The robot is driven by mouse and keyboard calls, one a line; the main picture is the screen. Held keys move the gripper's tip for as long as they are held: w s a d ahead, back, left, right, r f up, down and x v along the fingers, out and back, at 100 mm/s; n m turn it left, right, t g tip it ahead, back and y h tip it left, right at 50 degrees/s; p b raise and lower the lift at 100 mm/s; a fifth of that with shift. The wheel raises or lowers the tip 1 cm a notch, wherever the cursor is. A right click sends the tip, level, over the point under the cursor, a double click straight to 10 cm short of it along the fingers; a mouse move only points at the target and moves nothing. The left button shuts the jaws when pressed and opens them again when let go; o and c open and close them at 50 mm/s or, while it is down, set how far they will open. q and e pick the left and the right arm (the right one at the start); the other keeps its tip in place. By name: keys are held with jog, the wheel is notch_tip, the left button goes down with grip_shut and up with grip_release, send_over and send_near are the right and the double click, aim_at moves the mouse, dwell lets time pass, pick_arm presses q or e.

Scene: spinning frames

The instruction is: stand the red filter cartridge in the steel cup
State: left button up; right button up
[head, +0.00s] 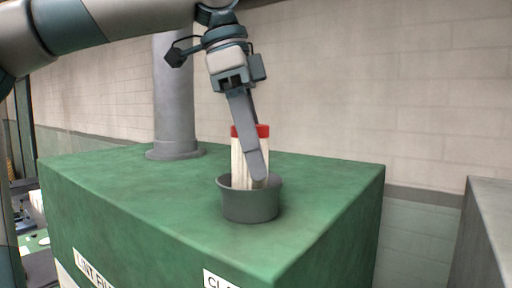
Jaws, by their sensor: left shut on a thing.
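The red filter cartridge (238,160) has a red cap and a pale, ribbed body. It stands about upright, with its lower end inside the rim of the steel cup (250,206). The cup is dark grey and sits on the green cabinet top near its front edge. My left gripper (258,178) comes down from above and is shut on the cartridge, with one finger across its front. The cartridge's bottom is hidden by the cup wall, so I cannot tell whether it touches the cup floor. My right gripper is not in view.
The green cabinet (120,190) has white labels on its front. A grey column (174,100) rises from its back left. The cabinet top is clear around the cup. A block wall (400,100) stands behind, and a grey block (488,235) is at the right edge.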

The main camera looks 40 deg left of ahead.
pick_arm(q)
jog(key=shift+f, duration=0.1)
jog(key=o, duration=1.2)
jog(key=shift+c, duration=0.2)
jog(key=b+v, duration=0.1)
jog(key=v, duration=1.1)
